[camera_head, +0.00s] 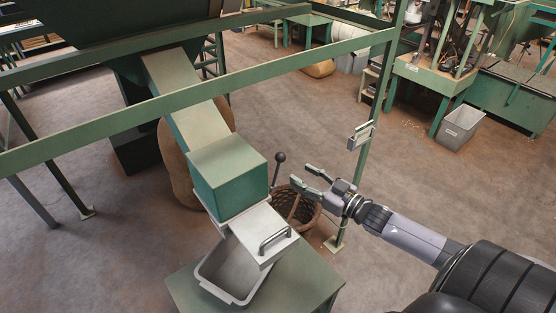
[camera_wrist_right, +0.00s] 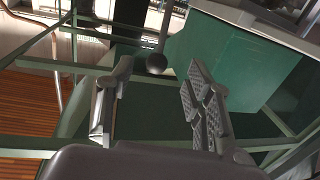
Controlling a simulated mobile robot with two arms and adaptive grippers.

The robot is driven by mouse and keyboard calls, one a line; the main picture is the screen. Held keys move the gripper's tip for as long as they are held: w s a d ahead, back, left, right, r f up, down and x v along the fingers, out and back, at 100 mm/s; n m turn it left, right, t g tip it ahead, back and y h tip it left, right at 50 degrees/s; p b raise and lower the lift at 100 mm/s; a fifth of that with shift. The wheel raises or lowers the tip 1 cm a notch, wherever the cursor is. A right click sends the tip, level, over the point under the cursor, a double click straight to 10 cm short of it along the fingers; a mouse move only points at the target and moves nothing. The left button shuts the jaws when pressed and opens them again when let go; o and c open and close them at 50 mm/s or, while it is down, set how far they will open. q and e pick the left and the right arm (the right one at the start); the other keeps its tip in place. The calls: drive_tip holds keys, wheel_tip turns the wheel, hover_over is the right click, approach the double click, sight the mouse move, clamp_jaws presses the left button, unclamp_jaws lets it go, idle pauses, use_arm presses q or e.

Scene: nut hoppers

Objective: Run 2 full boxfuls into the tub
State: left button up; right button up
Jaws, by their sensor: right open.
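A green box (camera_head: 228,173) sits at the lower end of a pale sloping chute (camera_head: 185,95). A pale plate with a bar handle (camera_head: 275,240) is below the box. A grey tub (camera_head: 207,286) stands under that plate; the part of its inside that shows looks bare, the rest is hidden. A lever with a black ball knob (camera_head: 279,157) rises beside the box. My right gripper (camera_head: 300,174) is open and empty, just right of the lever, its fingers pointing toward it. In the right wrist view the knob (camera_wrist_right: 156,63) shows between the fingertips, apparently beyond them. My left gripper is not in view.
The tub stands on a green table (camera_head: 310,280). A green frame rail (camera_head: 270,75) crosses above the chute, and a post (camera_head: 366,150) stands behind my right gripper. A wicker basket (camera_head: 310,212) and a brown sack (camera_head: 172,165) are on the floor.

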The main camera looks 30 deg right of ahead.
sight(279, 161)
drive_tip(key=p+x, duration=0.1)
drive_tip(key=x, duration=0.8)
drive_tip(key=shift+w+a, duration=0.2)
drive_tip(key=shift+w, duration=0.15)
drive_tip(key=shift+c, duration=0.4)
drive_tip(key=shift+r, duration=0.15)
clamp_jaws()
